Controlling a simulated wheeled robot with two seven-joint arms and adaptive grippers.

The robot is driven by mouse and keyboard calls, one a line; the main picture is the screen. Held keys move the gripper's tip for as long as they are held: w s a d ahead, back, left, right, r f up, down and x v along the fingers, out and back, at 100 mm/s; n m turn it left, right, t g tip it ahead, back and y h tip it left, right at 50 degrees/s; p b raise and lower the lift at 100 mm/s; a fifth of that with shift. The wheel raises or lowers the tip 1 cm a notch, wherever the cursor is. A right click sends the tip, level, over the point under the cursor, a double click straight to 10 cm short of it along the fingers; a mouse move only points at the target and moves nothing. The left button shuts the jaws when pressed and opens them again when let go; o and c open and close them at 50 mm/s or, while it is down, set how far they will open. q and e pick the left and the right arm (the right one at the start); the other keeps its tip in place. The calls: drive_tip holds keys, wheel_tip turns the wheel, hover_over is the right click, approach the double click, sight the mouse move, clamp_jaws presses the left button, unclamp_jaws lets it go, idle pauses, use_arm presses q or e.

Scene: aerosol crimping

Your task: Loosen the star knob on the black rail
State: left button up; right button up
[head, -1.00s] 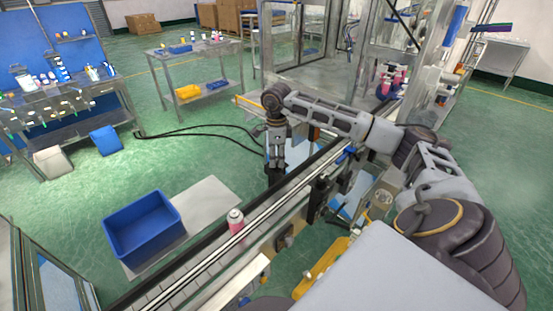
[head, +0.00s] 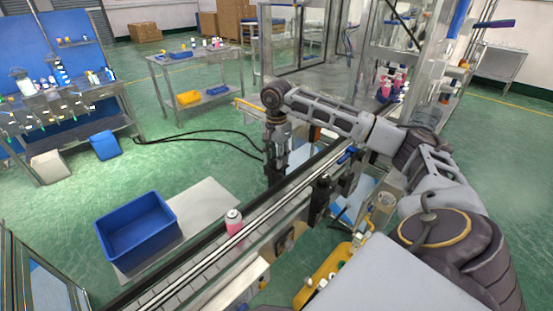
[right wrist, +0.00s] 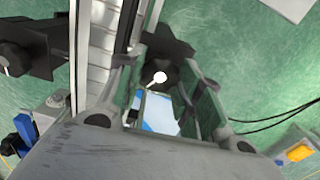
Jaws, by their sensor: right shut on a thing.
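In the right wrist view a dark star knob (right wrist: 158,72) with a white spot and a short white stem sits on a black block beside the conveyor. My right gripper (right wrist: 163,85) reaches down over it and is shut on it, a finger on each side. In the head view my right gripper (head: 275,160) points down at the far side of the conveyor, at a black part on the black rail (head: 150,289). The knob itself is mostly hidden there by the fingers. My left gripper does not show.
A pink and white can (head: 234,222) stands on the conveyor nearer to me. A blue bin (head: 137,228) sits on a grey plate to the left. Black brackets (head: 320,195) line the conveyor's near side. Black cables (head: 200,134) lie on the floor beyond.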

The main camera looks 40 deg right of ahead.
drive_tip(key=n+b, duration=0.1)
drive_tip(key=n, duration=0.4)
drive_tip(key=shift+n, duration=0.4)
drive_tip(key=shift+r, duration=0.1)
drive_tip(key=o, duration=1)
drive_tip(key=shift+o, duration=0.2)
wheel_tip(320, 180, up, 12)
idle(0.5)
idle(0.4)
